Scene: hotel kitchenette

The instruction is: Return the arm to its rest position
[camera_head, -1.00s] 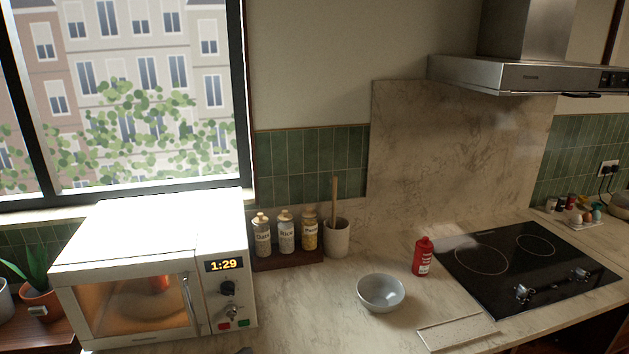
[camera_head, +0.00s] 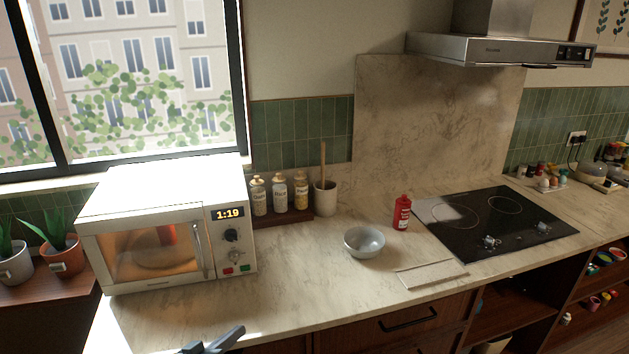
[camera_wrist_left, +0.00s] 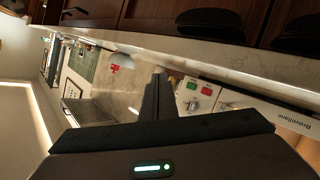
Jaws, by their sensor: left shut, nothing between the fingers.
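My left gripper (camera_head: 222,340) shows at the bottom edge of the head view, dark grey, in front of the counter's front edge and below the microwave. In the left wrist view its fingers (camera_wrist_left: 158,92) are together with nothing between them. Most of the left arm is out of view. My right gripper is in neither view.
A white microwave (camera_head: 160,200), shut and lit inside with something red, stands at left, showing 1:19. A bowl (camera_head: 364,243), red bottle (camera_head: 402,213), board (camera_head: 430,274) and black cooktop (camera_head: 490,222) are to the right. The counter's front middle is clear.

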